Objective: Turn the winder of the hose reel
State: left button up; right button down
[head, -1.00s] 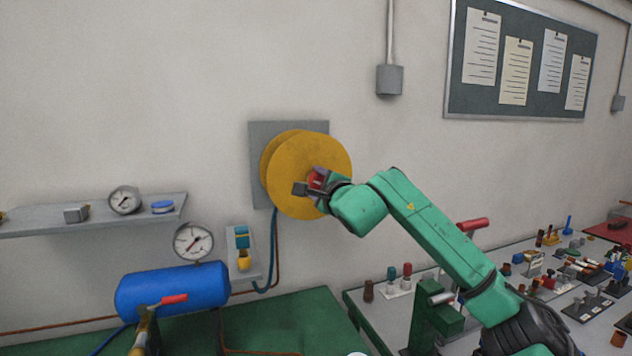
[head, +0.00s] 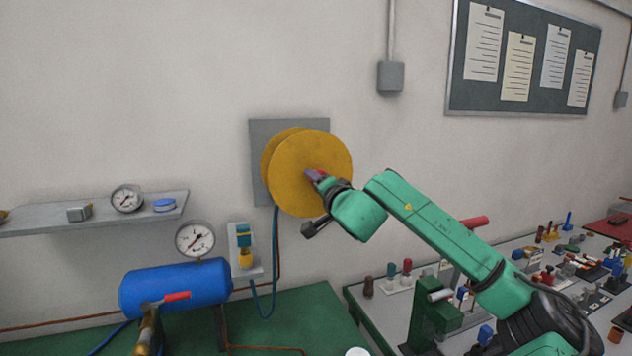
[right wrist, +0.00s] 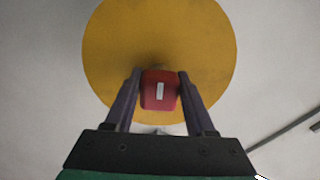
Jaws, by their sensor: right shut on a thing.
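The hose reel (head: 300,195) is a yellow double disc on a grey wall plate (head: 258,135); its face also fills the upper part of the right wrist view (right wrist: 110,50). The winder is a red handle (right wrist: 158,92) with a small white mark, in front of the disc near its middle. My right gripper (head: 314,176) is at the front of the disc; in the right wrist view its two fingers (right wrist: 158,95) are shut on the red handle, one on each side. In the head view the gripper mostly hides the handle. My left gripper is not in view.
A blue hose (head: 275,250) hangs below the reel. A blue tank (head: 175,288) with a gauge (head: 195,238) stands lower left, under a shelf (head: 60,220). A bench (head: 400,318) with several small parts is at right. The wall around the reel is mostly clear.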

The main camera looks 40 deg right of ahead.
jog(key=n, duration=0.3)
jog(key=n+p, duration=0.1)
jog(key=shift+d+f+n, duration=0.1)
jog(key=shift+f+n, duration=0.2)
jog(key=shift+n, duration=0.1)
jog(key=n, duration=0.2)
jog(key=n+p, duration=0.1)
jog(key=n, duration=0.1)
jog(key=shift+d+f, duration=0.15)
jog(key=shift+f, duration=0.05)
jog(key=shift+n, duration=0.3)
jog(key=shift+c, duration=1.2)
grip_release()
jog(key=shift+s, duration=0.1)
jog(key=shift+r, duration=0.1)
jog(key=shift+s, duration=0.1)
